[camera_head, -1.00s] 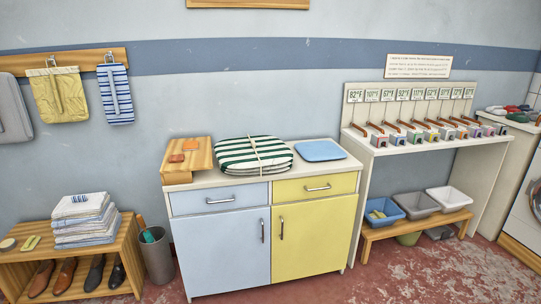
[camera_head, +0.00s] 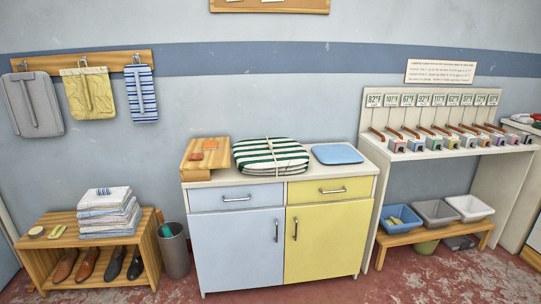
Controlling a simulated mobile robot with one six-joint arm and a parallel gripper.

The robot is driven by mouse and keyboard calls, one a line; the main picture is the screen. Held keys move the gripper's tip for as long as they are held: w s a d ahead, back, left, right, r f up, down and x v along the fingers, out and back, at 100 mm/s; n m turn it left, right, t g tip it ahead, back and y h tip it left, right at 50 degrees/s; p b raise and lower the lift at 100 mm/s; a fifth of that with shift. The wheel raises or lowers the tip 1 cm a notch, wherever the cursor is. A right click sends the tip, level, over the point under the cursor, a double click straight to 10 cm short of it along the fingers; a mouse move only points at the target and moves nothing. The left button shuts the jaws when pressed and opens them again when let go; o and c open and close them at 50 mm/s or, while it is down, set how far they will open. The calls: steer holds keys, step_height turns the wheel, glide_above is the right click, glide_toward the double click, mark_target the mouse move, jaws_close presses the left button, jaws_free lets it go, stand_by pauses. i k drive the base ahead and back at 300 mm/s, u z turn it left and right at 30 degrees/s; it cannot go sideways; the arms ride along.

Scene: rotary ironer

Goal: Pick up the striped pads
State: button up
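The striped pads (camera_head: 270,157) lie in a stack on the white top of the cabinet in the middle of the view. They are rounded, green and white striped, and tied with a pale string that crosses over the top. My gripper is not in view.
A wooden stand (camera_head: 205,158) with small orange-brown pieces sits left of the pads, and a blue pad (camera_head: 337,154) lies to the right. The cabinet (camera_head: 238,245) has blue and yellow fronts. A grey bin (camera_head: 174,252) and a wooden shoe bench (camera_head: 60,242) stand left. Red floor is clear in front.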

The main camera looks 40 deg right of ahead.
mark_target(274, 156)
steer(key=u, duration=0.05)
steer(key=i, duration=0.9)
steer(key=z, duration=0.05)
